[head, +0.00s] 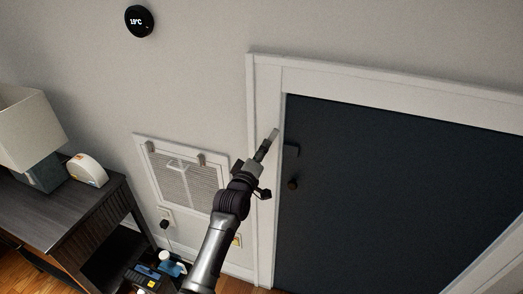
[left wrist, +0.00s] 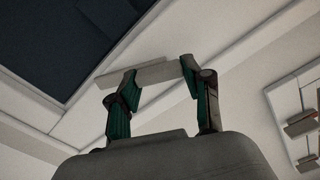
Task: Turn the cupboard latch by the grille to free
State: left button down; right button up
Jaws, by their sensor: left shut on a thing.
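The dark cupboard door (head: 400,190) stands within a white frame. The latch (head: 272,136) is a light grey bar on the frame's left upright, slanting up and to the right. My left gripper (head: 265,149) reaches it from below and is shut on its lower part. In the left wrist view, the two fingers (left wrist: 159,73) sit either side of the grey latch bar (left wrist: 150,74), with the dark door beyond. The latch's pivot is hidden. My right gripper is out of view.
The grille (head: 183,180) is on the wall left of the frame, with small clips at its top. A desk (head: 60,205) with a lamp (head: 28,130) stands at the left. Small items lie low near my arm.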

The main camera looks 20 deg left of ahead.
pick_arm(q)
jog(key=n+p, duration=0.1)
jog(key=n, duration=0.3)
jog(key=shift+f+n, duration=0.1)
jog(key=shift+n, duration=0.3)
dwell(0.4)
jog(key=shift+c, duration=2.4)
grip_release()
jog(key=shift+s, duration=0.1)
jog(key=s, duration=1.2)
jog(key=shift+a, duration=0.25)
jog(key=shift+w, duration=0.1)
